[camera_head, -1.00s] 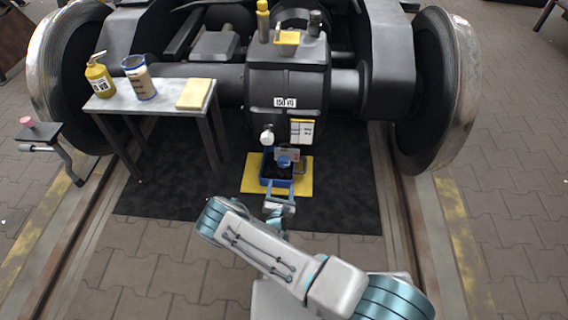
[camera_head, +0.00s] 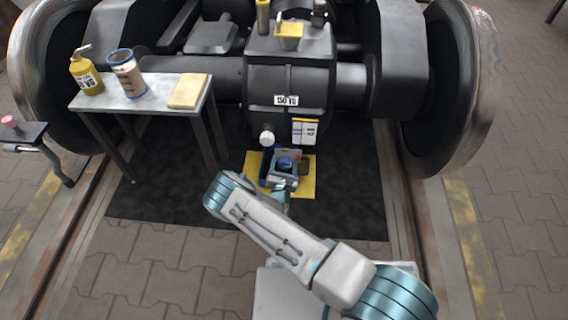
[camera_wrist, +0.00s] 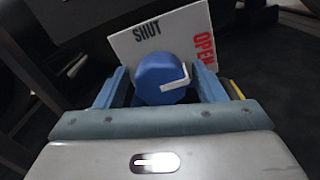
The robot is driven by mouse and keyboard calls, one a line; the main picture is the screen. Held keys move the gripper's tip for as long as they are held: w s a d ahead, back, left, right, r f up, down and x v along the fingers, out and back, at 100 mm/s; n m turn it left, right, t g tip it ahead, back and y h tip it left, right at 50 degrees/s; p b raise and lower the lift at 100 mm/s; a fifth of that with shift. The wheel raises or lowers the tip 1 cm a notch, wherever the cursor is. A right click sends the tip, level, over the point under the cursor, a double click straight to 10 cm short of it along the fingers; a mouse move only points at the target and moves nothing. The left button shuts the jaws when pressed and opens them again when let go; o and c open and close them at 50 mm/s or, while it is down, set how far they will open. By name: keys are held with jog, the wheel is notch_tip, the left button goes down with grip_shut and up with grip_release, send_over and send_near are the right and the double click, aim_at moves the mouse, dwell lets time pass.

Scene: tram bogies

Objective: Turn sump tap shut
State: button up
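The sump tap (camera_wrist: 160,80) is a round blue knob with a pale bent pointer, in the wrist view. Behind it is a white plate (camera_wrist: 128,44) marked SHUT at the left and OPEN in red at the right. The pointer's tip lies on the right, toward OPEN. My gripper (camera_wrist: 162,88) has its two blue fingers apart, one on each side of the knob; I cannot tell whether they touch it. In the head view, my gripper (camera_head: 284,168) is low in front of the gearbox (camera_head: 288,78), over the yellow mat, and partly hides the tap.
A blue tray (camera_head: 266,170) sits on the yellow mat (camera_head: 308,186) below the gearbox. A small table (camera_head: 150,98) at left holds a yellow bottle (camera_head: 86,76), a jug (camera_head: 128,74) and a yellow cloth (camera_head: 188,91). Large wheels stand on both sides.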

jog(key=shift+d, duration=0.1)
jog(key=c, duration=0.9)
jog(key=shift+o, duration=0.2)
jog(key=shift+n, duration=0.4)
jog(key=n+p, duration=0.1)
jog(key=n, duration=0.2)
jog(key=shift+n, duration=0.4)
jog(key=n, duration=0.4)
jog(key=shift+p, duration=0.35)
jog(key=n, duration=0.5)
jog(key=shift+d, duration=0.1)
jog(key=n, duration=0.4)
jog(key=shift+n, duration=0.3)
jog(key=o, duration=1)
